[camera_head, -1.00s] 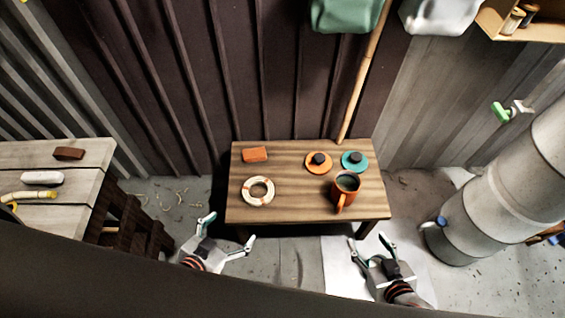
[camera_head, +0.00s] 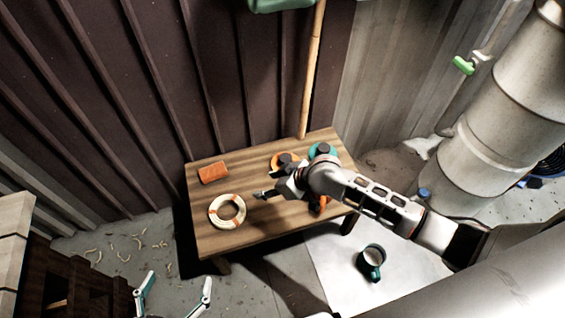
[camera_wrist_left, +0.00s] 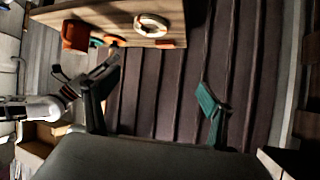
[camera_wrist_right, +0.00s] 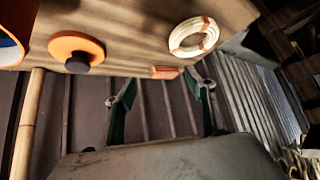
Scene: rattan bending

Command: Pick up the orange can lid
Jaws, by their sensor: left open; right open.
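The orange can lid (camera_head: 278,158), a flat disc with a black knob, lies at the back of the small wooden table (camera_head: 250,238), partly hidden by my right gripper. The lid (camera_wrist_right: 62,42) shows at the upper left of the right wrist view, outside the fingers. My right gripper (camera_head: 268,192) is open and empty over the table, between the lid and the rope ring; its fingers (camera_wrist_right: 160,95) stand apart in the right wrist view. My left gripper (camera_head: 176,290) is open and empty, low in front of the table's left side.
A teal lid (camera_head: 325,149) lies beside the orange one. An orange mug (camera_head: 321,207) is mostly hidden by my right arm. The rope ring (camera_head: 215,217) and an orange block (camera_head: 214,172) are on the left. A dark teal mug (camera_head: 372,258) is below the table, on a white sheet.

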